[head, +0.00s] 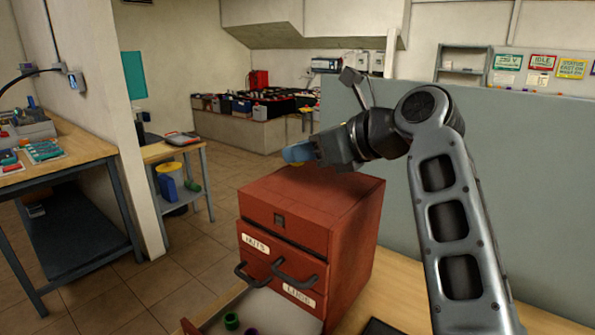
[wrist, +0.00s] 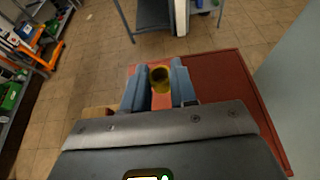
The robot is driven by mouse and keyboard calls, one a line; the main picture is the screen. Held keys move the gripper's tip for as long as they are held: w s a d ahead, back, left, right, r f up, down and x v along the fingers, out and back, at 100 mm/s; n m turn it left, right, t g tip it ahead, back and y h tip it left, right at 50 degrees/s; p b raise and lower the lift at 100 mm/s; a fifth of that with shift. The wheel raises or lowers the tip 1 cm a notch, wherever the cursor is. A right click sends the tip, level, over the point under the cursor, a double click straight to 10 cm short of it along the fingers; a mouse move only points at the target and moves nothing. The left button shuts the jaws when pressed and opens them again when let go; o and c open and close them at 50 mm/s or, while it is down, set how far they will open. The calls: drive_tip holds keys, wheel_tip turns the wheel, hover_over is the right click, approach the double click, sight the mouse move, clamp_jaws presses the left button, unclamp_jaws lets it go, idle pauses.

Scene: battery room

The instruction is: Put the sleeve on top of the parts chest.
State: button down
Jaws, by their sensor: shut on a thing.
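A yellow sleeve (wrist: 160,78), round and hollow, sits between the two blue fingers of my gripper (wrist: 158,88), which is shut on it. In the head view my gripper (head: 300,153) hangs at the far left of the chest's top, and only a sliver of the sleeve (head: 297,164) shows under the fingers. The red parts chest (head: 310,192) has drawers labelled NUTS and LUGS. Its flat top (wrist: 218,78) is bare where I see it. In the wrist view the sleeve overlaps the top's left part; the gap below it cannot be told.
An open drawer (head: 265,312) at the chest's front holds a green ring (head: 231,321) and a purple one. The chest stands on a wooden bench (head: 395,290). A grey-green panel (head: 400,190) rises behind it. Floor is open to the left, before a side table (head: 168,152).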

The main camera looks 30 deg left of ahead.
sight(296, 189)
drive_tip(key=shift+x, duration=0.75)
drive_tip(key=shift+f+p, duration=0.3)
drive_tip(key=shift+f, duration=1.8)
drive_tip(key=c, duration=0.9)
unclamp_jaws()
drive_tip(key=shift+f, duration=0.1)
drive_tip(key=b+v, duration=0.1)
drive_tip(key=v, duration=1.1)
